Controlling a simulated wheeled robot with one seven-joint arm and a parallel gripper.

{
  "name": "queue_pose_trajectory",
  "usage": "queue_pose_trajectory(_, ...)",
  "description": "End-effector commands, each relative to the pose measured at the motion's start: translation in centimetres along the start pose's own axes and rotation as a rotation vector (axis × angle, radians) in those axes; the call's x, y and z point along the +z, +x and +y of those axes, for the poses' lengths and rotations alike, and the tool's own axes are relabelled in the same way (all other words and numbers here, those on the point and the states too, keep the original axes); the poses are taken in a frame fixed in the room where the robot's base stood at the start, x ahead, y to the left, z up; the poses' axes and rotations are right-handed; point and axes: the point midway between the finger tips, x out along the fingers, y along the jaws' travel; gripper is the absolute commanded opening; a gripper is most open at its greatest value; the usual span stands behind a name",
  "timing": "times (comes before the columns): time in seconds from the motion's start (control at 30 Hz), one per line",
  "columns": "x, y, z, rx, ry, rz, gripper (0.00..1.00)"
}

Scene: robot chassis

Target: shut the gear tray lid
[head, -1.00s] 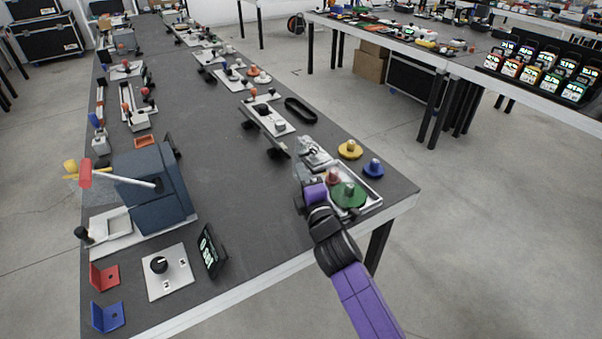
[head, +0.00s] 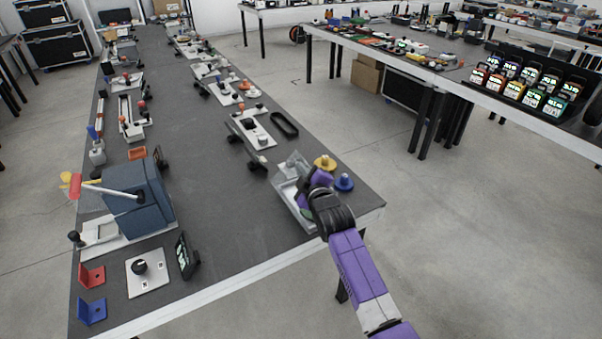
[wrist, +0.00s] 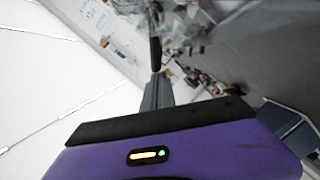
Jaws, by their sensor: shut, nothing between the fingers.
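The gear tray (head: 291,208) is a pale shallow tray near the table's right front edge in the head view. Its clear lid (head: 292,165) stands raised and tilted at the far end of the tray. I cannot tell its exact angle. My gripper (head: 318,180) is over the tray, close beside the lid, and my arm hides most of the tray's inside. Whether it touches the lid is unclear. In the wrist view the slim fingers of my gripper (wrist: 157,76) are together with nothing between them.
A yellow knobbed disc (head: 325,163) and a blue one (head: 343,183) sit on the table right of the tray. A black oval ring (head: 285,125) and a white plate with knobs (head: 250,130) lie beyond. The table's middle is clear.

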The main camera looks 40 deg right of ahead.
Motion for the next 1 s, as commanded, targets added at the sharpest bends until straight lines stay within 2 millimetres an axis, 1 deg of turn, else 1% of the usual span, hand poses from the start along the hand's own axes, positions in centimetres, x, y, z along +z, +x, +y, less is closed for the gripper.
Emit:
queue_pose_trajectory(0.03, 0.7, 0.4, 0.6, -0.007, 0.045, -0.004, 0.00)
queue_pose_trajectory(0.2, 3.3, 1.2, 1.0, -0.045, 0.201, -0.003, 0.00)
queue_pose_trajectory(0.5, 7.6, 2.3, 1.1, -0.111, 0.462, 0.001, 0.00)
queue_pose_trajectory(0.7, 9.7, 2.8, 1.0, -0.148, 0.599, 0.001, 0.00)
queue_pose_trajectory(1.0, 11.2, 3.2, 0.8, -0.179, 0.720, 0.001, 0.00)
